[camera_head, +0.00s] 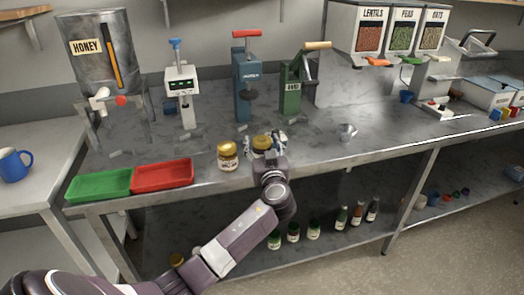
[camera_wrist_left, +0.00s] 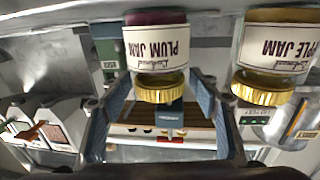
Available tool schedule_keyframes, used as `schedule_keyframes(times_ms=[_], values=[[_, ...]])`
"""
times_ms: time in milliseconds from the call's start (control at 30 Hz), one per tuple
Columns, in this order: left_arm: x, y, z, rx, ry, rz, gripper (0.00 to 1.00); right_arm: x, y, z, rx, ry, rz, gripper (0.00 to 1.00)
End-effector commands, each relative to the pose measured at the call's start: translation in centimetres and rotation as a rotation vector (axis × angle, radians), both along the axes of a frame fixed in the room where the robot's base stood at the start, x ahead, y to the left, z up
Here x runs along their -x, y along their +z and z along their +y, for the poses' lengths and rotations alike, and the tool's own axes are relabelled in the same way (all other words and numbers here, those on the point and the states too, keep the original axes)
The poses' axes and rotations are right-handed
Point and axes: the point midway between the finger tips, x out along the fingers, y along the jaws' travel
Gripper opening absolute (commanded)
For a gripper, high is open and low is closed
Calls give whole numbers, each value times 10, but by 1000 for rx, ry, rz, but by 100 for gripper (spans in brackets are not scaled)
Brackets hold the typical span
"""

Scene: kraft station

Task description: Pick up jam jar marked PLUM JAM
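The jam jar marked PLUM JAM (camera_wrist_left: 157,42) shows upside down at the top of the left wrist view, with dark plum contents and a gold lid. In the head view its gold lid (camera_head: 262,141) shows at the counter's front, its lower part hidden by my left gripper (camera_head: 264,146). In the wrist view the gripper (camera_wrist_left: 162,88) is open, with one finger on each side of the jar; I see no clear grip on it. My right gripper is not in view.
A second gold-lidded jar (camera_head: 227,157), its label ending in PPLE JAM in the wrist view (camera_wrist_left: 276,48), stands close left of the plum jar. Red (camera_head: 162,175) and green (camera_head: 99,184) trays lie further left. Presses stand behind. A small metal cup (camera_head: 347,131) is at right.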

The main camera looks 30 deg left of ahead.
Motion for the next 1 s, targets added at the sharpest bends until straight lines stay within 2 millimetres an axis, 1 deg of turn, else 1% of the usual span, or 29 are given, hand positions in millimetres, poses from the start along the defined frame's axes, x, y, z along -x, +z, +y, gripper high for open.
schedule_keyframes(times_ms=[33, 67, 433, 767, 867, 1000], values=[[0, 0, 0, 0, 0, 0, 48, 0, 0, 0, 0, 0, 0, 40], [0, 0, 0, 0, 0, 0, 44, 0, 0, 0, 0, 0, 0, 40], [0, 0, 0, 1, 0, 1, 4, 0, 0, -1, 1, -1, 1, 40], [0, 5, 0, 0, 0, -4, 3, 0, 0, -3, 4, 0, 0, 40], [0, 12, -1, 0, 0, -5, 3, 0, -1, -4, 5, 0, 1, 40], [0, 33, -1, 1, -1, -9, 3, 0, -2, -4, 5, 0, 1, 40]])
